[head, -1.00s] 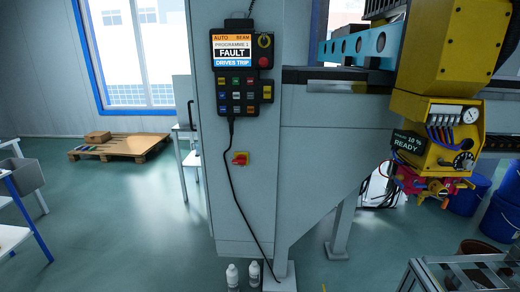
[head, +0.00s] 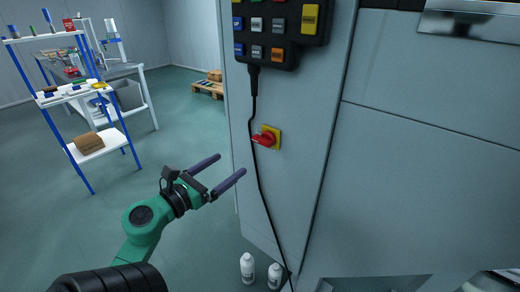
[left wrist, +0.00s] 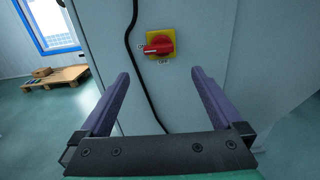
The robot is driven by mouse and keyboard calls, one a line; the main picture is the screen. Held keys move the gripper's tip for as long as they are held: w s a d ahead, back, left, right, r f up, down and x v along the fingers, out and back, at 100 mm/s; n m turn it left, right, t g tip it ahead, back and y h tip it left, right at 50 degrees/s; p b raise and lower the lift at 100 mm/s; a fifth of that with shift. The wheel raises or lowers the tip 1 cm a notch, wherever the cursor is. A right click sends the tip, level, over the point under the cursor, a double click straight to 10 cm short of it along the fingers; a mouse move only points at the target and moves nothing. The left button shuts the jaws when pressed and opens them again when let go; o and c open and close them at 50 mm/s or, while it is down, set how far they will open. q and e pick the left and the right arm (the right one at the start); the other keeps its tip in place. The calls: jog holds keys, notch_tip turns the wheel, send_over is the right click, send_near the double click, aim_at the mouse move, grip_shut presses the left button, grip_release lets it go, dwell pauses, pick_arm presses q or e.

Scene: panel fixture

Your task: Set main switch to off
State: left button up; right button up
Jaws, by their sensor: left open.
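The main switch (head: 265,138) is a red rotary handle on a yellow plate, on the grey cabinet's side face. My right gripper is out of view.
A black cable (head: 256,175) hangs from the keypad pendant (head: 275,30) and runs close by the switch's left side. Two white bottles (head: 247,267) stand on the floor by the cabinet. A blue-framed shelf (head: 75,95) stands at the left.

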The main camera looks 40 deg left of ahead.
aim_at(260, 142)
pick_arm(q)
jog(key=w+p, duration=0.1)
jog(key=w, duration=0.3)
jog(key=w+p, duration=0.1)
jog(key=w, duration=0.4)
jog(key=w+p, duration=0.2)
jog(key=w, duration=0.2)
jog(key=shift+w+a+r, duration=0.1)
jog(key=shift+w+a, duration=0.1)
jog(key=shift+a, duration=0.15)
jog(key=shift+w, duration=0.4)
jog(key=c, duration=1.2)
jog(key=shift+o, duration=0.2)
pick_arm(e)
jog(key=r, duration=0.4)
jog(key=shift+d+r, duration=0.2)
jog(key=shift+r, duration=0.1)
